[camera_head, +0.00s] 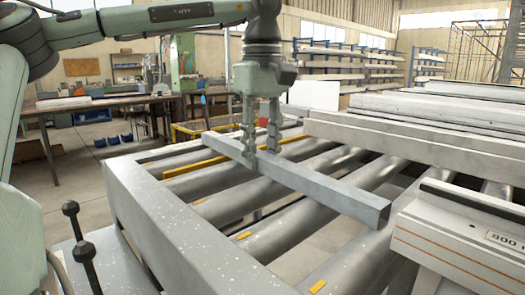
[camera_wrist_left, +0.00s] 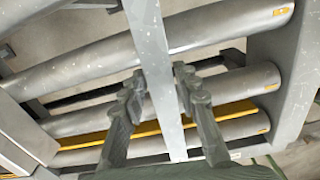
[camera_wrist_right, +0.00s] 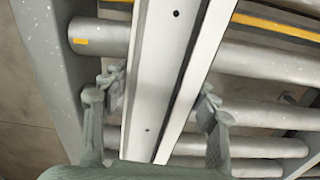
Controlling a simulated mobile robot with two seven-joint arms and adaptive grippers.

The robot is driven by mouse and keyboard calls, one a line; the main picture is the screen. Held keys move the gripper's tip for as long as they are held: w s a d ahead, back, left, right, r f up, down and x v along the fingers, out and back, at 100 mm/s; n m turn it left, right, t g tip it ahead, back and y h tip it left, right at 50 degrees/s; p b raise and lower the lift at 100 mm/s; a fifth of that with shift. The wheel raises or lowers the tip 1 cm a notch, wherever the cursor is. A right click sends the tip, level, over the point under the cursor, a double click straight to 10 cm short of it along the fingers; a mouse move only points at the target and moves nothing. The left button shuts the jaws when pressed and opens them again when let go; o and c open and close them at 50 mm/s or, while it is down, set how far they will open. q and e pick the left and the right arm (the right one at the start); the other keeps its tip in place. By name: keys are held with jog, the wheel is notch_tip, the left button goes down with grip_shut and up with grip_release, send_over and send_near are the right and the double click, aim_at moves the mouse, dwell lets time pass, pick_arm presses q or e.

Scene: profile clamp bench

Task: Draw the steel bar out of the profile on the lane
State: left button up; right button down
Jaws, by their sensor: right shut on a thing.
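The steel bar (camera_head: 335,190), long, grey and square-ended, lies slanted across the rollers in the head view. It also runs between the fingers in the left wrist view (camera_wrist_left: 152,30). My left gripper (camera_head: 260,145) points down over the bar with a finger on each side; small gaps show between fingers and bar, so it looks open. In the right wrist view my right gripper (camera_wrist_right: 162,100) is shut on a pale grooved profile (camera_wrist_right: 165,45) with small dark holes. The right gripper is not visible in the head view. I cannot tell whether any bar sits inside that profile.
The roller lane (camera_head: 160,225) has a speckled steel frame and a yellow strip (camera_head: 190,168). A white unit marked 800 (camera_head: 460,235) stands at the right. Long pale beams (camera_head: 400,135) lie behind it. A lever with black knobs (camera_head: 84,250) stands at the lower left.

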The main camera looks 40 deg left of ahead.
aim_at(262, 154)
pick_arm(q)
jog(key=o, duration=0.3)
notch_tip(262, 154, up, 12)
dwell(0.6)
pick_arm(e)
jog(key=shift+c, duration=1.9)
grip_release()
